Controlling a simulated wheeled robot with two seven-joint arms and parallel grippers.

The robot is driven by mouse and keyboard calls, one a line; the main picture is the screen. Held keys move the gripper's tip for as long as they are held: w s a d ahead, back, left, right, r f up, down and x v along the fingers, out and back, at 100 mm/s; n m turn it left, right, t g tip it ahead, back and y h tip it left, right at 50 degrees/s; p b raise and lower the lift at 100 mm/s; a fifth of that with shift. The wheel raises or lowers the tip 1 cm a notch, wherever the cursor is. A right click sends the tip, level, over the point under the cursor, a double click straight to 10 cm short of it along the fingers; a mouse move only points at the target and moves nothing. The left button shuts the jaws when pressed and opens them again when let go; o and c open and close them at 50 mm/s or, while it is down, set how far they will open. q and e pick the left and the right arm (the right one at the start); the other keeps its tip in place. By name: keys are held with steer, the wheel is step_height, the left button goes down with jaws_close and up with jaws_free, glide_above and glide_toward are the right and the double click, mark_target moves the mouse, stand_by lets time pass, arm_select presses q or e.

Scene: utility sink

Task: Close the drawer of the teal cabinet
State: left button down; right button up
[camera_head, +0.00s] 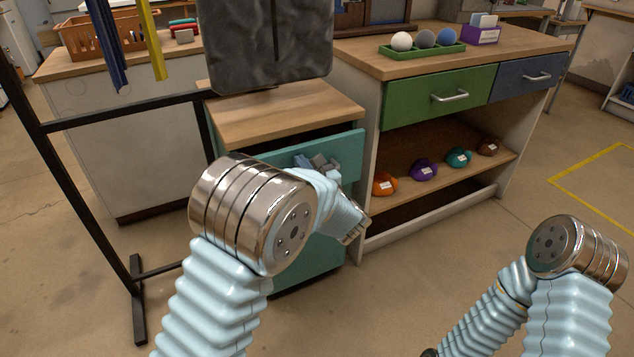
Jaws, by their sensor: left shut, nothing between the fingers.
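The teal cabinet (305,270) stands left of centre under a light wooden top (290,108). Its teal drawer (347,152) is pulled out, with a dark gap between the cabinet top and the drawer front. My left gripper (318,163) is at the upper part of the drawer front, shut and empty; I cannot tell whether it touches. My left arm hides much of the drawer front and cabinet, and the drawer's handle cannot be made out. My right arm is at lower right, and its gripper is out of view.
A dark grey slab (268,45) hangs above the cabinet top. A black metal frame (85,200) stands to the left. A workbench (480,55) with a green drawer (440,97) and a shelf of colored bags adjoins on the right. Floor in front is clear.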

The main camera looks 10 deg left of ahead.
mark_target(292, 151)
arm_select(q)
steer(key=x, duration=0.5)
steer(key=shift+w+a, duration=0.15)
steer(key=shift+w, duration=0.05)
steer(key=shift+w+a+r, duration=0.1)
steer(key=shift+a+r, duration=0.05)
steer(key=shift+r, duration=0.1)
